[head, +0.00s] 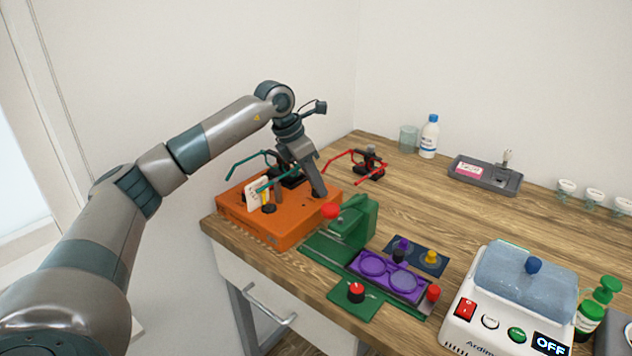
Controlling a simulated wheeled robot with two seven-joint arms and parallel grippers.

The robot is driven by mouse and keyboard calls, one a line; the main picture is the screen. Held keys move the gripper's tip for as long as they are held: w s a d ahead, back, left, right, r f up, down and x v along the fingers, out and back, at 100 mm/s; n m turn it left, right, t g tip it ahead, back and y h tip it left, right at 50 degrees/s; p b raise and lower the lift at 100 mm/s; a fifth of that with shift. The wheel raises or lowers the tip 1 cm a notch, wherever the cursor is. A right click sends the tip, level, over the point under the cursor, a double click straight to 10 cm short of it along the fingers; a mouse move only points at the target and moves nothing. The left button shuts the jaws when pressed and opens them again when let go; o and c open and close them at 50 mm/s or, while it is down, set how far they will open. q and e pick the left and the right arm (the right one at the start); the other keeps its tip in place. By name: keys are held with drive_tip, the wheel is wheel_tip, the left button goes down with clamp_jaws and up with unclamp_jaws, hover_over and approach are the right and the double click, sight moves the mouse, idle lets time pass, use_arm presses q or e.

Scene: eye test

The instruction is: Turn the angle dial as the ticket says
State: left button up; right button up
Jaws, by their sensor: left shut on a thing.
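An orange box (282,227) stands at the table's left corner. A white ticket with a yellow patch (257,194) stands upright on it; its writing is too small to read. A black round knob (268,208) sits on the box top near the ticket. Teal spectacles (245,166) rest over the box with their temples to the left, partly behind my gripper. My left gripper (319,190) reaches down to the right part of the box top. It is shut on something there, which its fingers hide. I cannot tell which part is the angle dial. My right gripper is not in view.
Red spectacles (340,156) stand behind the box. A green device with a red knob (350,222), a purple lens tray (385,278) and a red-topped black knob on a green plate (356,291) are to the right. A white heater bath (480,325) reads OFF.

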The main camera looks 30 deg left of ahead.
use_arm(q)
drive_tip(key=shift+m+h, duration=0.3)
drive_tip(key=shift+m, duration=0.6)
drive_tip(key=shift+m+g+p, duration=0.3)
drive_tip(key=shift+m+g, duration=0.2)
drive_tip(key=shift+m, duration=0.3)
drive_tip(key=shift+w+a+r+m+h, duration=0.1)
drive_tip(key=shift+m+h, duration=0.2)
drive_tip(key=shift+m, duration=0.3)
drive_tip(key=shift+m+g, duration=0.4)
drive_tip(key=shift+m, duration=0.2)
drive_tip(key=o, duration=0.8)
drive_tip(key=shift+c, duration=0.2)
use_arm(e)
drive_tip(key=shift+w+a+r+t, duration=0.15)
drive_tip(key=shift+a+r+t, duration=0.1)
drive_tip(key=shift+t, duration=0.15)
